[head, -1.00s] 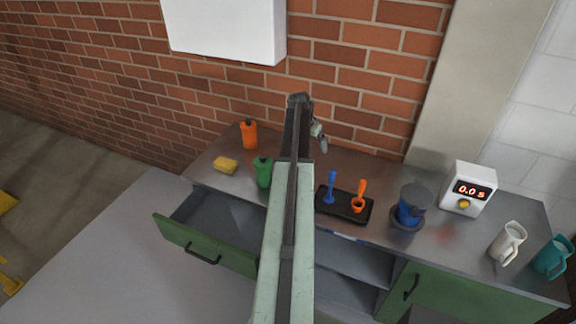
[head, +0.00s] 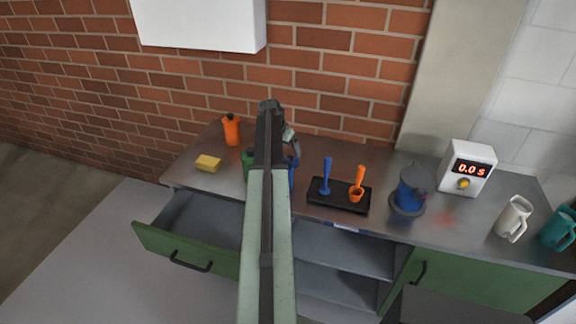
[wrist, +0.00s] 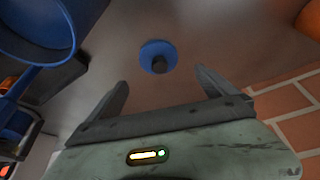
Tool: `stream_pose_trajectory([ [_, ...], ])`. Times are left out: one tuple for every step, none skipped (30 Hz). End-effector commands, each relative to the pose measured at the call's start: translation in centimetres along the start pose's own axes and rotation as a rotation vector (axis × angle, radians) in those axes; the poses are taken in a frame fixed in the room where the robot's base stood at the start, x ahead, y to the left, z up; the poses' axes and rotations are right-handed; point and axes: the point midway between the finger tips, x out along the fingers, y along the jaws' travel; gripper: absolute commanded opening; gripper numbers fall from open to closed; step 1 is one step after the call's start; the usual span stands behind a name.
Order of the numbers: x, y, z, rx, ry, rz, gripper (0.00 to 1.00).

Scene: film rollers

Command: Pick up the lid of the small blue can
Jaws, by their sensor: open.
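In the wrist view a small blue disc with a dark knob (wrist: 158,56), which looks like the lid, lies ahead of my gripper (wrist: 161,78). It appears between the spread fingers, not touching them. A larger blue round rim (wrist: 78,30) shows at the upper left, nearer the camera; it may be the small can. In the head view a blue body (head: 292,173) on the counter is mostly hidden behind my arm. My gripper (head: 294,148) is over the counter near it, open and empty; its fingers are hard to make out there.
A black tray (head: 316,199) with a blue and an orange scoop stands to the right. Beyond it are a larger blue can (head: 411,192), a timer (head: 469,153) and mugs. A green bottle (head: 248,160), sponge (head: 208,163) and orange bottle (head: 231,130) stand left. A drawer (head: 186,249) is open.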

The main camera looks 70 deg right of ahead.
Motion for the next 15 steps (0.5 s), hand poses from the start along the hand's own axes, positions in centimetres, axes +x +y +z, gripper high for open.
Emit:
stream_pose_trajectory([
  [0.6, 0.0, 0.1, 0.000, 0.000, 0.000, 0.96],
  [1.0, 0.0, 0.1, 0.000, 0.000, 0.000, 0.96],
  [1.6, -0.1, 0.2, 0.000, 0.000, 0.000, 0.96],
  [2.1, -0.1, 0.2, 0.000, 0.000, 0.000, 0.96],
  [2.4, -0.1, 0.2, 0.000, 0.000, 0.000, 0.96],
  [2.7, -0.1, 0.2, -0.001, 0.000, 0.000, 0.96],
  [2.8, -0.1, 0.1, -0.001, 0.000, 0.000, 0.96],
  [2.7, -0.1, 0.1, -0.001, 0.000, -0.001, 0.96],
  [2.6, -0.1, 0.1, -0.001, 0.000, -0.001, 0.96],
  [2.6, -0.1, 0.1, -0.001, 0.000, -0.001, 0.96],
  [2.8, -0.1, 0.1, -0.001, 0.000, -0.001, 0.96],
  [3.3, -0.1, 0.1, -0.001, 0.000, -0.001, 0.96],
  [3.7, -0.1, 0.2, -0.001, 0.000, -0.001, 0.96],
  [4.2, -0.1, 0.2, -0.001, 0.000, -0.001, 0.96],
  [4.9, -0.2, 0.3, -0.001, 0.000, -0.001, 0.96],
])
